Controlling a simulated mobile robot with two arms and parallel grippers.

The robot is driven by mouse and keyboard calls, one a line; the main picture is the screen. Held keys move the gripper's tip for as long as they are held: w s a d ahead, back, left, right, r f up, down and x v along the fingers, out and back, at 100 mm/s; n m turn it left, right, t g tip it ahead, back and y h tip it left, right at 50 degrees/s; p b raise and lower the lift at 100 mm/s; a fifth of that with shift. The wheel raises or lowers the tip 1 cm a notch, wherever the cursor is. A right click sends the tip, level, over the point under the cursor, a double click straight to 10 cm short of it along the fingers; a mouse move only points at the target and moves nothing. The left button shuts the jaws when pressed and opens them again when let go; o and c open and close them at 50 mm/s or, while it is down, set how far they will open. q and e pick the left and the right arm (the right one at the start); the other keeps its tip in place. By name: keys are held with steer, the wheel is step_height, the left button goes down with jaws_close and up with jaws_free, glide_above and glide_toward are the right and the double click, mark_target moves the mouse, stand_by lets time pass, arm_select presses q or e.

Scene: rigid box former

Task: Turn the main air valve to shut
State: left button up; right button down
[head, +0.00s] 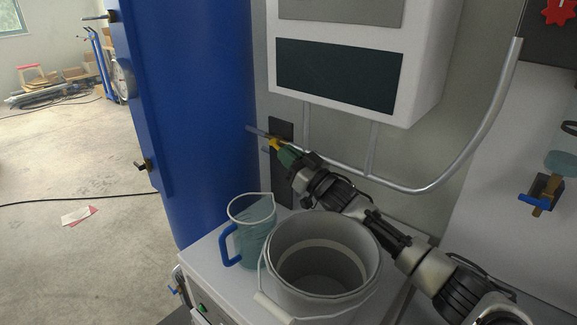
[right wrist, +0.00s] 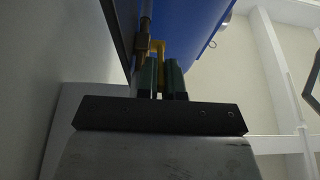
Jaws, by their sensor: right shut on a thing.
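The main air valve shows a yellow handle (head: 274,144) on a thin pipe in front of a dark plate, between the blue tank and the grey wall. My right gripper (head: 285,155) reaches it from the lower right, its green fingers shut on the handle. In the right wrist view the yellow handle (right wrist: 157,65) stands between the two green fingers (right wrist: 161,80), beside a brass-coloured fitting (right wrist: 141,45). The fingers and arm hide part of the valve in the head view. My left gripper is not in view.
The large blue tank (head: 195,110) stands left of the valve. A white cabinet (head: 428,50) hangs above, with a grey pipe (head: 488,125) curving below it. A clear jug (head: 257,235) and a grey bucket (head: 365,235) stand under my right arm. Another valve has a blue handle (head: 532,202).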

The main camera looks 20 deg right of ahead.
stand_by(0.3)
steer(key=c, duration=1.3)
jaws_free()
steer(key=shift+o, duration=0.2)
steer(key=p+v, duration=0.2)
steer(key=v, duration=0.8)
steer(key=shift+s+f+p, duration=0.15)
steer(key=shift+s+p, duration=0.2)
steer(key=shift+d, duration=0.15)
